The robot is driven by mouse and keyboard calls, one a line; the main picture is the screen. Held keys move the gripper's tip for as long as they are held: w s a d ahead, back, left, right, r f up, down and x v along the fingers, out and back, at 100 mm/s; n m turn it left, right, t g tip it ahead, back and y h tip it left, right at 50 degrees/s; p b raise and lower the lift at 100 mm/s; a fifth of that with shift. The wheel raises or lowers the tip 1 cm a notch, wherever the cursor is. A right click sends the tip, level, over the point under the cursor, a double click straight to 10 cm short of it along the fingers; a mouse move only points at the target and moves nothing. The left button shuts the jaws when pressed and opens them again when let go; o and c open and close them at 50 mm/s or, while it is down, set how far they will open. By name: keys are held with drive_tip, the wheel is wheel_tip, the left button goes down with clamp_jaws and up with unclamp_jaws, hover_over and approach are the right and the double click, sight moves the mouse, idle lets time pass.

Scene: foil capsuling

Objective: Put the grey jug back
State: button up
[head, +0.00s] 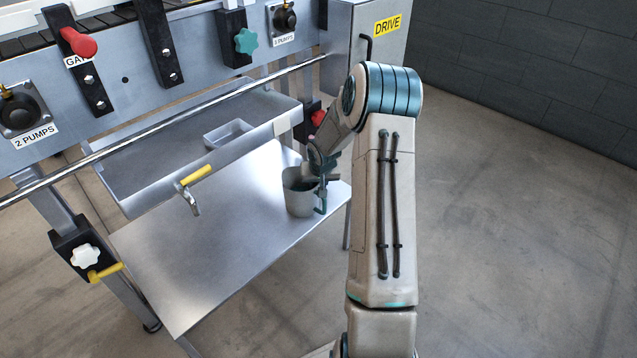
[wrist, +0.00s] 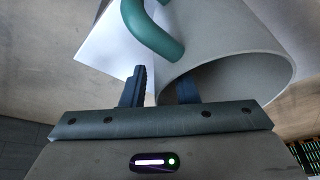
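The grey jug (head: 299,196) with a green handle (head: 322,196) is upright at the right end of the low metal shelf (head: 190,275). In the wrist view the jug (wrist: 225,50) fills the upper right, its open mouth towards the camera and its green handle (wrist: 150,28) at the top. My gripper (head: 318,168) is at the jug's rim on the handle side. In the wrist view my gripper (wrist: 163,82) has its fingers apart, one outside the rim and one across the mouth. A gap shows between the outer finger and the wall.
Above the shelf hangs a metal tray (head: 150,190) with a small grey bin (head: 228,134) in it. A tap with a yellow handle (head: 195,175) juts from the tray's front. A rail (head: 150,135) crosses the machine front. Open floor (head: 510,200) lies to the right.

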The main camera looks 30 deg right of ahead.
drive_tip(key=p+v, duration=0.4)
drive_tip(key=v, duration=0.8)
drive_tip(key=s+a+r+n+g, duration=0.2)
drive_tip(key=s+a+r, duration=0.9)
drive_tip(key=s+a, duration=0.15)
drive_tip(key=s+a+r, duration=0.1)
drive_tip(key=s+a, duration=0.1)
drive_tip(key=s, duration=0.3)
drive_tip(key=s+a+r+n, duration=0.1)
drive_tip(key=s+a, duration=0.1)
drive_tip(key=s, duration=0.3)
drive_tip(key=s+a+r+n+g+y, duration=0.1)
drive_tip(key=s+a, duration=0.1)
drive_tip(key=s, duration=0.4)
drive_tip(key=shift+a+r, duration=0.2)
drive_tip(key=shift+a, duration=0.15)
wheel_tip(320, 180, up, 32)
drive_tip(key=t+p, duration=0.1)
drive_tip(key=p, duration=2.8)
drive_tip(key=shift+d+t, duration=0.35)
drive_tip(key=shift+t, duration=0.05)
drive_tip(key=shift+w+f, duration=0.1)
drive_tip(key=shift+w, duration=0.05)
